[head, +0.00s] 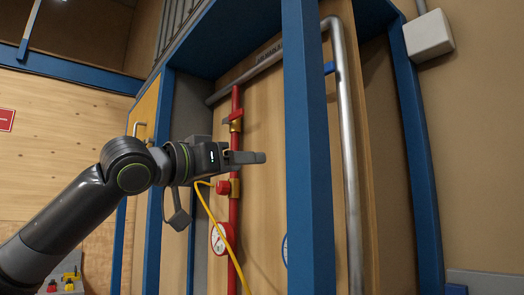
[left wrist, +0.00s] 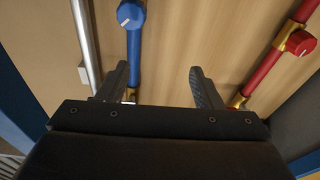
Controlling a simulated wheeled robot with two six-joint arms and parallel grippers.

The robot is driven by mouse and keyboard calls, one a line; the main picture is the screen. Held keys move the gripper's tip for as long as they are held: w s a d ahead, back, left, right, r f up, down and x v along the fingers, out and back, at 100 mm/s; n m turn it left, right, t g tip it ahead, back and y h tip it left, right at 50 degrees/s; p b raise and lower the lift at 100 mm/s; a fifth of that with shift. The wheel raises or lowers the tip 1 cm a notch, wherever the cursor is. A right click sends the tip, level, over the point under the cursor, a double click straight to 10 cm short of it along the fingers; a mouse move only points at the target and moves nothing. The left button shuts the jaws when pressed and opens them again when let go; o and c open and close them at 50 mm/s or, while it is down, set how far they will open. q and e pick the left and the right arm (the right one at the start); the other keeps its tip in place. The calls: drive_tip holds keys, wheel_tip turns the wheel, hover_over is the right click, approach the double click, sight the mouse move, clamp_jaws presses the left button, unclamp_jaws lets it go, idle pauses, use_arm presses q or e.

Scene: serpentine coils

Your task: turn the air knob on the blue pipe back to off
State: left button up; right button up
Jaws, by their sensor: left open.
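The blue pipe (left wrist: 134,60) shows in the left wrist view, running down from the top edge to behind my left finger. Its round blue air knob (left wrist: 131,14) with a small white mark is at the top, cut by the frame edge. My left gripper (left wrist: 158,72) is open and empty, its fingers below the knob and apart from it in the picture. In the head view, this gripper (head: 250,157) points right in front of the wooden panel. There a blue post hides most of the blue pipe and its knob. My right gripper is not in view.
A red pipe (head: 235,130) with a red knob (head: 223,187), a gauge (head: 220,238) and a yellow hose (head: 212,215) stands left of the blue post (head: 308,150). A grey metal pipe (head: 350,170) runs right of the post.

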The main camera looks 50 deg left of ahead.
use_arm(q)
drive_tip(key=shift+m+g+h, duration=0.3)
drive_tip(key=shift+m+g, duration=0.3)
drive_tip(key=shift+g, duration=0.2)
drive_tip(key=shift+w+d+f+p, duration=0.4)
drive_tip(key=shift+w+d+p, duration=0.55)
drive_tip(key=shift+w, duration=0.85)
drive_tip(key=shift+w+d+f+p, duration=0.35)
drive_tip(key=shift+w+d+p, duration=0.35)
drive_tip(key=shift+w+p, duration=0.75)
drive_tip(key=shift+w+d+f+p, duration=0.4)
drive_tip(key=shift+w+d+p, duration=0.4)
drive_tip(key=shift+w, duration=1.3)
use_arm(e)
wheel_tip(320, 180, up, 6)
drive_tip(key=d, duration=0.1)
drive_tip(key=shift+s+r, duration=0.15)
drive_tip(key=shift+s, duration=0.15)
